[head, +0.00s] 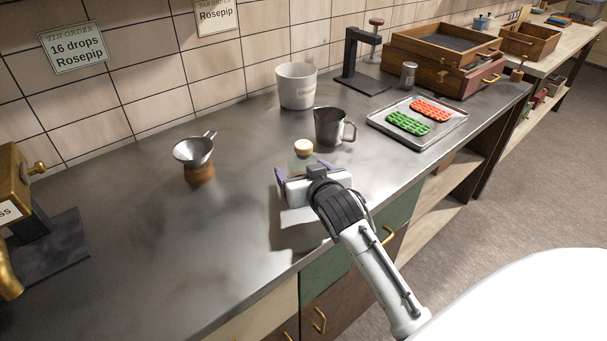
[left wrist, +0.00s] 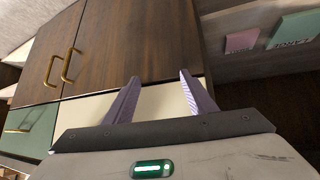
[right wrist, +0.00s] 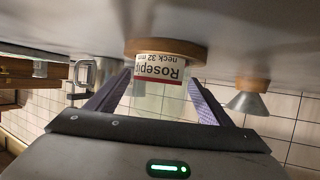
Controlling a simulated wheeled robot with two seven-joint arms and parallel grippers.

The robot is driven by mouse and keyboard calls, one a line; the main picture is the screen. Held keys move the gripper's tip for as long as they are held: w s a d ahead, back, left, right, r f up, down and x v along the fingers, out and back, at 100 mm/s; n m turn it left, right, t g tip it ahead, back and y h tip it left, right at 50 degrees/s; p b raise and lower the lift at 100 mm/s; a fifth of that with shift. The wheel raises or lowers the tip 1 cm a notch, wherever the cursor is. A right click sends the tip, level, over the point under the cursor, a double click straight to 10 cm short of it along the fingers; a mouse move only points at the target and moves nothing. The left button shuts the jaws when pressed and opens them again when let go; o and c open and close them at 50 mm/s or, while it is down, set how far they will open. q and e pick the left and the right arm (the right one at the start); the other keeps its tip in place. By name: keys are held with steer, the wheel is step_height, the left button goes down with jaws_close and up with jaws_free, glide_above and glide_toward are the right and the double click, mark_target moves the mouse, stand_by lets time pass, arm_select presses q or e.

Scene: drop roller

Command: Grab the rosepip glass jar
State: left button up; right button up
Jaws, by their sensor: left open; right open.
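The rosepip glass jar (right wrist: 150,95) shows upside down in the right wrist view, with a white and red "Rosepip" label. A round wooden piece (right wrist: 165,47) is at its end against the counter. In the head view a pale round top (head: 303,148) shows just past my right gripper (head: 303,170); the rest is hidden behind the gripper. My right gripper is open, low over the counter, with the jar in line between its fingers; contact cannot be told. My left gripper (left wrist: 160,78) is open and empty in front of cabinet doors; it is outside the head view.
A dark metal jug (head: 330,127) stands close behind the jar, with a white pot (head: 296,86) farther back. A funnel on a wooden stand (head: 196,158) is to the left. A tray (head: 385,125) with green and red moulds is to the right.

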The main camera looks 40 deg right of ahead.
steer(key=shift+x, duration=1.2)
steer(key=c, duration=1.3)
steer(key=shift+r, duration=0.15)
